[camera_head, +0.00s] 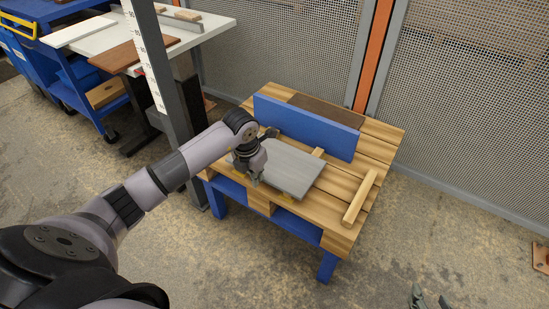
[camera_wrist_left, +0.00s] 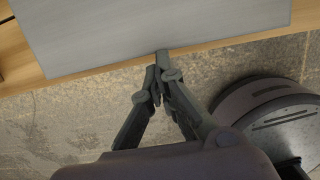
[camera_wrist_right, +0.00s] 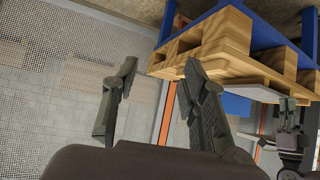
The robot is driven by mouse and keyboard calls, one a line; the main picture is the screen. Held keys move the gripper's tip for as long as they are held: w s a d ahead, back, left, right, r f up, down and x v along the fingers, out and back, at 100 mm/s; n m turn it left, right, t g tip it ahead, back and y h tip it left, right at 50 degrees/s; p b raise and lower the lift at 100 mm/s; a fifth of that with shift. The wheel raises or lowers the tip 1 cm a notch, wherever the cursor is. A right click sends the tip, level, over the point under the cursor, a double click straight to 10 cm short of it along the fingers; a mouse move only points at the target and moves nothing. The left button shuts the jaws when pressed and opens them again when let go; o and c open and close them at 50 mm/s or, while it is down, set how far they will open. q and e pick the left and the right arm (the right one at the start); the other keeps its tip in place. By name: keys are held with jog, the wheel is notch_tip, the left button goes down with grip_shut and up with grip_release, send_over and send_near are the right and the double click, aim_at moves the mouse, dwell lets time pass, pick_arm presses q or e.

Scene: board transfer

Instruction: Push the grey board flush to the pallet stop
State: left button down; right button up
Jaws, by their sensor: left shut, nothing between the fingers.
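The grey board (camera_head: 288,168) lies flat on the wooden pallet (camera_head: 335,205), which has blue legs. A light wooden strip (camera_head: 360,197) lies across the pallet to the right of the board, with bare planks between them. A blue panel (camera_head: 305,127) stands upright behind the board. My left gripper (camera_head: 257,182) is shut and empty, low at the board's near left part. In the left wrist view its fingertips (camera_wrist_left: 161,62) meet the board's edge in the picture; I cannot tell whether they touch. My right gripper (camera_wrist_right: 162,95) is open and empty, with the pallet beyond it.
A short wooden piece (camera_head: 318,152) shows between the board and the blue panel. A dark brown slab (camera_head: 330,108) lies behind the panel. A mesh fence (camera_head: 470,110) closes off the back. A grey post (camera_head: 165,70) and a white-topped table (camera_head: 110,40) stand at left.

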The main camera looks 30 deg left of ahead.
aim_at(270, 167)
pick_arm(q)
jog(key=shift+w+f+b, duration=0.45)
jog(key=shift+w+b, duration=0.15)
jog(key=shift+b, duration=0.05)
jog(key=shift+w+d+b, duration=0.15)
jog(key=shift+w+b, duration=0.2)
jog(key=shift+w, duration=0.4)
jog(key=shift+w+d+b, duration=0.1)
jog(key=shift+w+b, duration=0.45)
jog(key=shift+w, duration=1.05)
jog(key=shift+w+d+b, duration=0.1)
jog(key=shift+w+b, duration=0.45)
pick_arm(e)
jog(key=w+a+r+t+y, duration=0.1)
jog(key=w+a+r+t, duration=0.1)
jog(key=r+t, duration=0.3)
jog(key=w+a+r+t+y, duration=0.1)
jog(key=r+t, duration=0.5)
jog(key=r, duration=0.6)
jog(key=shift+w+a+y, duration=0.35)
jog(key=shift+w+y, duration=0.35)
jog(key=shift+w, duration=0.3)
